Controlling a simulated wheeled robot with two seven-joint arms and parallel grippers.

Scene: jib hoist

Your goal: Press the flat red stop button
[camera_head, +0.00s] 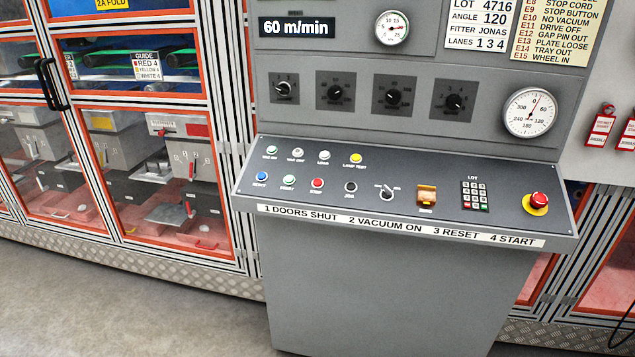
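The flat red stop button (317,183) sits in the lower row of the sloped console panel (420,225), between a green button (289,180) on its left and a black button (351,187) on its right. A larger red mushroom button (538,201) on a yellow base stands at the panel's right end. Nothing covers the flat red button. Neither of my grippers is in view.
The panel also holds a selector switch (387,191), an orange guarded switch (427,195) and a keypad (474,195). A yellow lamp (356,158) is in the upper row. Glazed cabinets with a black handle (52,85) stand left. Floor in front-left is clear.

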